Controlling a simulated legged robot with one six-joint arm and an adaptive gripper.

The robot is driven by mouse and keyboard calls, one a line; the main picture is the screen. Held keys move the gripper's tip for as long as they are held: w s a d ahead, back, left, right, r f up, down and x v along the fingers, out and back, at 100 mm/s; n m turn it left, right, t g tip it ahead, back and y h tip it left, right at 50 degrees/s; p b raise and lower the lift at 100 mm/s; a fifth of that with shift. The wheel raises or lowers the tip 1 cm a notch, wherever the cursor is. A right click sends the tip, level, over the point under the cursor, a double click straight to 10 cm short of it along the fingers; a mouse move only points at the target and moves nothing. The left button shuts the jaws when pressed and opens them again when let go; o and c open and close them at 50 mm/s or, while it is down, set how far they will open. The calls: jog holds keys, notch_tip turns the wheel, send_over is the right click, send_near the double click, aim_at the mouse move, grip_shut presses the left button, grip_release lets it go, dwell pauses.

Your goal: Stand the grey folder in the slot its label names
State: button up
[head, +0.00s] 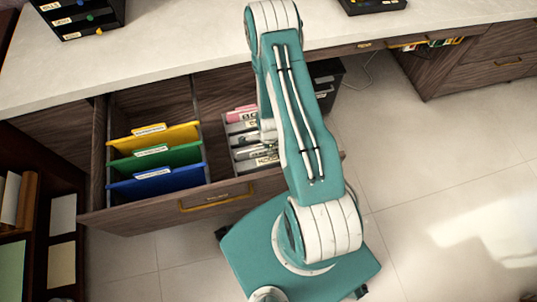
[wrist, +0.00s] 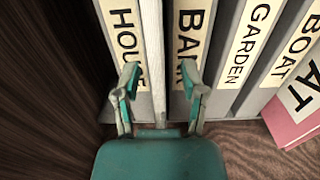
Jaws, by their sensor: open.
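A pale grey upright strip (wrist: 153,50) in the wrist view looks like the grey folder, seen edge-on. It stands between the label plates HOUSE (wrist: 126,45) and BANK (wrist: 190,40), and no label on it can be read. My gripper (wrist: 160,82) is open, with one finger on each side of the strip. I cannot tell whether the fingers touch it. Plates GARDEN (wrist: 250,45) and BOAT (wrist: 297,50) follow to the right.
The rack sits in an open wooden drawer (head: 137,217). Yellow (head: 165,138), green (head: 172,157) and blue (head: 160,184) dividers stand to its left. A pink folder (wrist: 290,122) is close on the right in the wrist view. A dark drawer wall (wrist: 45,90) is on the left.

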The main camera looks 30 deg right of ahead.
grip_shut()
jog(key=shift+r, duration=0.1)
dwell(0.3)
